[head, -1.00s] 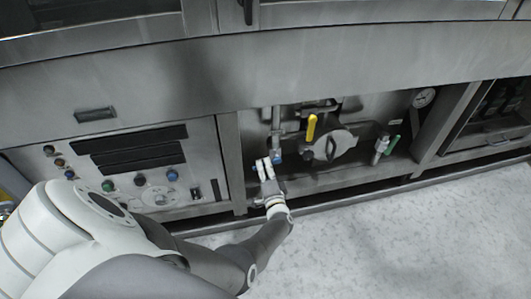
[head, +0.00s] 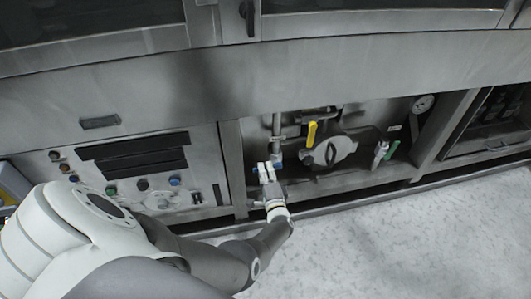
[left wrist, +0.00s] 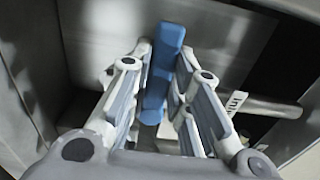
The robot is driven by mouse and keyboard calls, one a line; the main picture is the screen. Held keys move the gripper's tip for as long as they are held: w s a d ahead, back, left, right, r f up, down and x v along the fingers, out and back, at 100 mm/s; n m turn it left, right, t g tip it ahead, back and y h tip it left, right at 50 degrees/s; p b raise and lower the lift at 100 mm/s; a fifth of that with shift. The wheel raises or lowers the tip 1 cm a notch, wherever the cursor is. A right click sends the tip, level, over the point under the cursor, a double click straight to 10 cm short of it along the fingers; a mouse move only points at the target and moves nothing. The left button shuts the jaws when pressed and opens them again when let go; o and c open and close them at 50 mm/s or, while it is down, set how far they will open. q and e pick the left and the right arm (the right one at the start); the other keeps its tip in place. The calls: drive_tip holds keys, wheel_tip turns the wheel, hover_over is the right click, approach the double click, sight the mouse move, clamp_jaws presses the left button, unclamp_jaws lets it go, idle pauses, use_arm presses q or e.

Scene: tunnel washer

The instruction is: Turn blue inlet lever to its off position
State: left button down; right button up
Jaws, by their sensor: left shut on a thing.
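The blue inlet lever (head: 277,155) is on the pipework in the open bay below the machine panel. In the head view it is small and partly covered by my left gripper (head: 266,168). In the left wrist view the blue lever (left wrist: 164,60) runs lengthwise, nearly upright in the picture, between the two fingers of my left gripper (left wrist: 163,72). My right gripper is not in view.
A yellow lever (head: 312,133) and a round grey cover (head: 343,148) with a black handle are right of the blue lever. Farther right are a green-handled valve (head: 391,149) and a gauge (head: 423,103). A control panel (head: 125,170) is left. The floor (head: 400,240) in front is clear.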

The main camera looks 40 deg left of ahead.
use_arm(q)
drive_tip(key=c, duration=1.3)
unclamp_jaws()
